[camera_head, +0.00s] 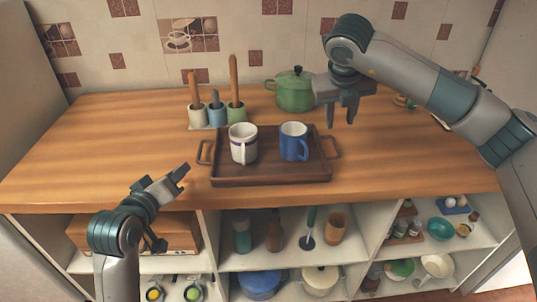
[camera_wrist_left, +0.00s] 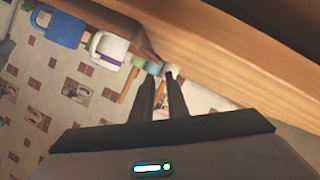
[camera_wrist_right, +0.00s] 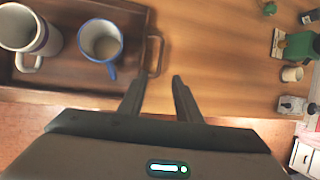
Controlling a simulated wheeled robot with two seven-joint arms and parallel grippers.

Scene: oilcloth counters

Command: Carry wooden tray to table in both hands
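The dark wooden tray (camera_head: 270,172) lies on the wooden counter with a handle at each short end. On it stand a white mug with a dark band (camera_head: 243,148) and a blue mug (camera_head: 294,146). My left gripper (camera_head: 183,173) is empty, just left of the tray's left handle (camera_head: 203,152) and near the counter's front edge; its fingers are slightly apart. My right gripper (camera_head: 342,117) is open and empty, above and behind the right handle (camera_head: 334,147). In the right wrist view, that handle (camera_wrist_right: 157,52) shows beside the left fingertip. Neither gripper visibly touches the tray.
Behind the tray stand small pots with wooden utensils (camera_head: 216,112) and a green lidded pot (camera_head: 295,94). The counter (camera_head: 110,150) is clear to the left. Open shelves (camera_head: 290,258) below hold bottles, bowls and a wooden box (camera_head: 170,234). A tiled wall closes the back.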

